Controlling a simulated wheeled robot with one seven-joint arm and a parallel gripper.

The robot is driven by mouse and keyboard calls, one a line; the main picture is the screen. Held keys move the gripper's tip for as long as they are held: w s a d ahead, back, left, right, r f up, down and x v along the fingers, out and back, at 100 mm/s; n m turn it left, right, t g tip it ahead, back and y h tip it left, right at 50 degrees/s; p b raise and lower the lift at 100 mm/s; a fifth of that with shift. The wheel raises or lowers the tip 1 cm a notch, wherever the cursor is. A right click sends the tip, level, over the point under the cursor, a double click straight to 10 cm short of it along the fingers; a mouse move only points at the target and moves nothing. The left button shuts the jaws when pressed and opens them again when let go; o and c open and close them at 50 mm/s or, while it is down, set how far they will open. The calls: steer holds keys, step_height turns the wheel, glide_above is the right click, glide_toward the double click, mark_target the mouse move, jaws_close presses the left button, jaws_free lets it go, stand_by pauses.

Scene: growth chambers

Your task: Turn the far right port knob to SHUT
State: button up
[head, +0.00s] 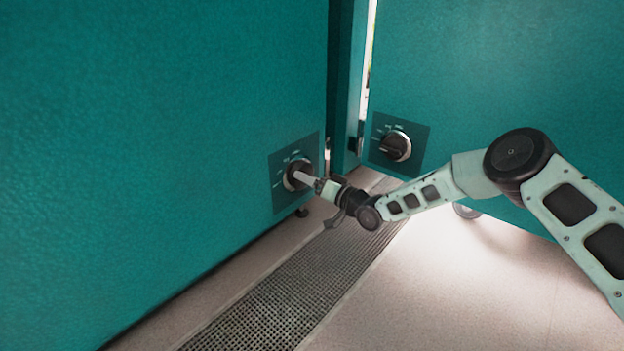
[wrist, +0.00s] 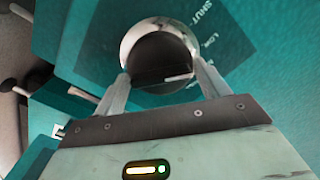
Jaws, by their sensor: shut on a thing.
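A round black knob with a silver ring (head: 297,174) sits on a dark label plate (head: 279,192) on the left teal chamber wall. My gripper (head: 306,179) reaches it from the right and is shut on it. In the wrist view the two fingers (wrist: 163,84) press on opposite sides of the knob (wrist: 158,55). A short white line on the knob lies roughly level, toward the label side. The words SHUT and LOW show on the plate (wrist: 232,40); SHUT is higher in the picture. The other labels are partly hidden by the finger.
A second knob (head: 395,146) sits on its own plate on the right teal chamber (head: 500,70), apart from my gripper. A narrow gap separates the chambers. A floor grating (head: 290,290) runs below, with clear pale floor beside it.

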steer(key=shift+n+p, duration=0.95)
steer(key=shift+n, duration=2.85)
steer(key=o, duration=0.8)
steer(key=p+v, duration=0.8)
steer(key=v, duration=0.9)
steer(key=shift+s+d, duration=0.2)
steer(key=shift+f, duration=0.1)
